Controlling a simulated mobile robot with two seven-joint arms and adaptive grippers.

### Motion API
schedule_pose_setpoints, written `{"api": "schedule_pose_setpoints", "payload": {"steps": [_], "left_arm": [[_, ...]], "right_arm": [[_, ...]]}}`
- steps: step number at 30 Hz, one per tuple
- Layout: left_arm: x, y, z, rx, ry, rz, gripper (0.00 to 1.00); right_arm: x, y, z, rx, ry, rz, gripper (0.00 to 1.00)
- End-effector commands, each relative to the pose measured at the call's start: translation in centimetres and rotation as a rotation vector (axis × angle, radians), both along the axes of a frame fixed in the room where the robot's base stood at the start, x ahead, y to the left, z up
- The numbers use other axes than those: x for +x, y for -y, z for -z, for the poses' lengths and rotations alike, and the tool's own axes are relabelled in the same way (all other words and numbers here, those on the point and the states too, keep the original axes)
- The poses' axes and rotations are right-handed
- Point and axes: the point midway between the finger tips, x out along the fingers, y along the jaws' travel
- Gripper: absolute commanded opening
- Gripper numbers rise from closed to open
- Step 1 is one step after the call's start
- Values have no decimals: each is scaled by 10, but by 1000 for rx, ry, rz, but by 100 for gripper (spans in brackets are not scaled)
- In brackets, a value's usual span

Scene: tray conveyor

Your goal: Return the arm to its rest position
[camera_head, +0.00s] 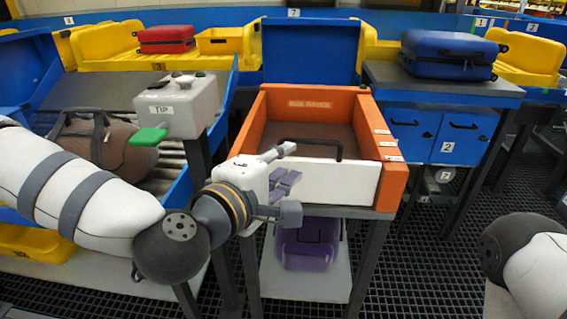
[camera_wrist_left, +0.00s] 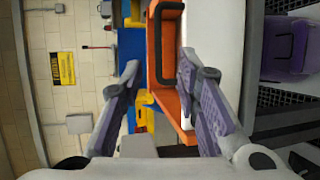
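My left arm comes in from the left in the head view. Its gripper (camera_head: 285,180) is open and empty, in front of the orange bag gauge box (camera_head: 250,125), near the box's white front panel (camera_head: 335,183) with a black handle. In the left wrist view the two purple-padded fingers (camera_wrist_left: 160,105) are spread apart, with the black handle (camera_wrist_left: 168,42) and orange box edge beyond them. Of my right arm only a dark joint and a white link show at the right edge of the head view; its gripper is out of view.
A grey box marked TIP (camera_head: 180,105) with a green paddle stands left of the orange box. A brown bag (camera_head: 110,145) lies behind my left arm. A purple case (camera_head: 308,245) sits on the shelf below. A blue suitcase (camera_head: 450,47) lies on the right table.

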Motion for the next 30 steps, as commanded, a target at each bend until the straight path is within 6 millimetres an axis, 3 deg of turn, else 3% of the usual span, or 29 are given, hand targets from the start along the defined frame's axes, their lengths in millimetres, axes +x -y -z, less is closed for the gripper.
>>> {"api": "schedule_pose_setpoints", "payload": {"steps": [3, 5, 8, 12, 14, 15, 18, 21, 24, 27, 30], "left_arm": [[-1, 1, 2, 5, -4, 4, 30], [-7, 4, 16, 36, -29, 25, 30], [-37, 13, 75, 170, -131, 118, 30], [-121, 7, 185, 441, -340, 338, 30], [-164, -5, 225, 552, -431, 443, 30], [-194, -17, 248, 625, -491, 517, 30], [-273, -57, 292, 802, -639, 709, 30], [-342, -106, 314, 950, -772, 892, 30], [-390, -148, 320, 1054, -873, 1033, 30], [-415, -173, 319, 1109, -930, 1114, 30], [-423, -183, 318, 1126, -951, 1143, 30]], "right_arm": [[0, 0, 0, 0, 1, 0, 40], [1, 0, -1, 0, 4, 0, 40], [5, 0, -5, 0, 17, 0, 40], [13, 0, -13, 0, 43, 1, 40], [16, 0, -16, 1, 54, 2, 40], [18, 0, -19, 0, 61, 2, 40], [24, 0, -24, 0, 81, 2, 40], [29, 0, -29, 1, 99, 2, 40], [32, 0, -33, 0, 112, 2, 40], [34, 0, -34, 1, 117, 3, 40], [34, 0, -34, 1, 117, 3, 40]]}}
